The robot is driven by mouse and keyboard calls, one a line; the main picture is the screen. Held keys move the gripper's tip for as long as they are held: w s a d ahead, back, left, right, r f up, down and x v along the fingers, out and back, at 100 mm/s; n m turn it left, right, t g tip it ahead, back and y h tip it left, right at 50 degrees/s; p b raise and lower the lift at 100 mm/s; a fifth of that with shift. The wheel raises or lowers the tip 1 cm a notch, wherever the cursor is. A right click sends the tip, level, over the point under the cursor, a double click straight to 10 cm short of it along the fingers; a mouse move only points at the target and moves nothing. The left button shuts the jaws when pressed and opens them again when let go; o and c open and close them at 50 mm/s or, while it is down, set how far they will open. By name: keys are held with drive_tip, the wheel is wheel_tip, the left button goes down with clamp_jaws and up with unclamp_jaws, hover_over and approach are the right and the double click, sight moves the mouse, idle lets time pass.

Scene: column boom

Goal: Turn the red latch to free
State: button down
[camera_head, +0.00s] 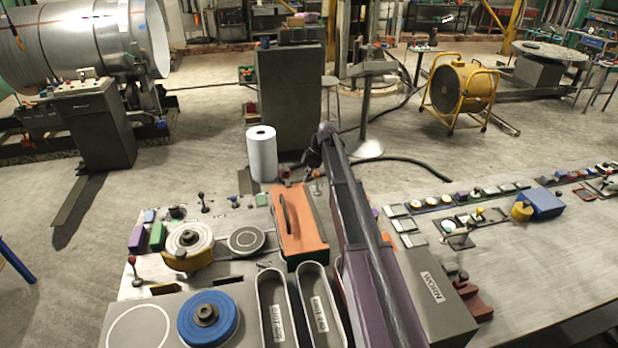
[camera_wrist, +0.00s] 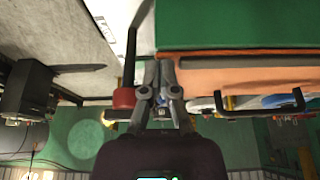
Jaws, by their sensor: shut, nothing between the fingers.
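My gripper (camera_wrist: 162,66) is shut and empty in the wrist view, with its fingertips close to the edge of an orange panel with a green face (camera_wrist: 240,32). In the head view, my arm reaches away over the bench beside an orange case (camera_head: 301,238) with a dark handle. My gripper's fingers are hidden or too small there, and the red piece cannot be made out clearly.
A white roll (camera_head: 262,154) stands behind the orange case. A blue disc (camera_head: 207,318) and two grey trays lie at the near left. A red-knobbed lever (camera_head: 132,262) stands at the left edge. A blue block (camera_head: 541,203) sits on the right bench.

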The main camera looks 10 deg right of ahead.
sight(296, 184)
drive_tip(key=shift+a, duration=1.95)
